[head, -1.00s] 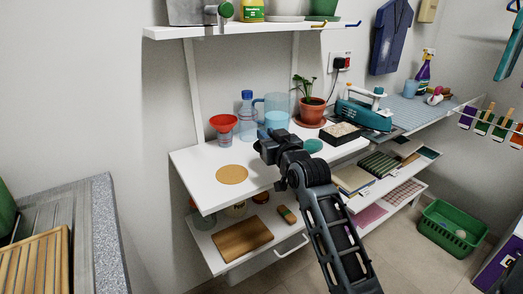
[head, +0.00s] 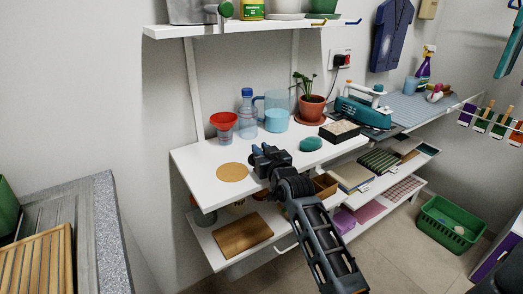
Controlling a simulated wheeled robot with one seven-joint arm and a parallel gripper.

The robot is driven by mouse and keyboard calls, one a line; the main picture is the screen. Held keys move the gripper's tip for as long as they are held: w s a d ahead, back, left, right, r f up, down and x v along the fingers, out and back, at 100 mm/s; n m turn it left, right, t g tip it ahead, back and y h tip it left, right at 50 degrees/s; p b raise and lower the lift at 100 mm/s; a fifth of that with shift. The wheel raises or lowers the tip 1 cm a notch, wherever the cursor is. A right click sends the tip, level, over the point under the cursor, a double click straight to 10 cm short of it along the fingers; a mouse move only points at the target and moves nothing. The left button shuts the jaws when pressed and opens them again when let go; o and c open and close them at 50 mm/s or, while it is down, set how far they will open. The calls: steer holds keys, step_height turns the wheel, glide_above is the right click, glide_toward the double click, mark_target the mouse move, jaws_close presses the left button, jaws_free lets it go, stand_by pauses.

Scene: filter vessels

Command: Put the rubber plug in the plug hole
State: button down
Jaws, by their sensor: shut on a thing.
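My gripper (head: 258,153) is over the front part of the white worktop (head: 200,185), just right of a round tan mat (head: 232,172). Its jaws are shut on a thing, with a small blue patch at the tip. I cannot tell whether that thing is the rubber plug. No rubber plug can be made out elsewhere, and no plug hole shows in this view.
A red funnel (head: 223,121) on a vessel, a blue bottle (head: 247,115) and a clear jug (head: 276,120) stand behind my gripper. A teal oval thing (head: 311,144) and potted plant (head: 311,107) are to the right. A wooden rack (head: 38,265) is at left.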

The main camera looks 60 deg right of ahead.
steer(key=shift+f, duration=0.2)
steer(key=c, duration=1)
jaws_free()
steer(key=shift+r, duration=0.1)
steer(key=shift+r, duration=0.15)
steer(key=b+v, duration=0.1)
steer(key=v, duration=1.1)
steer(key=shift+a, duration=0.1)
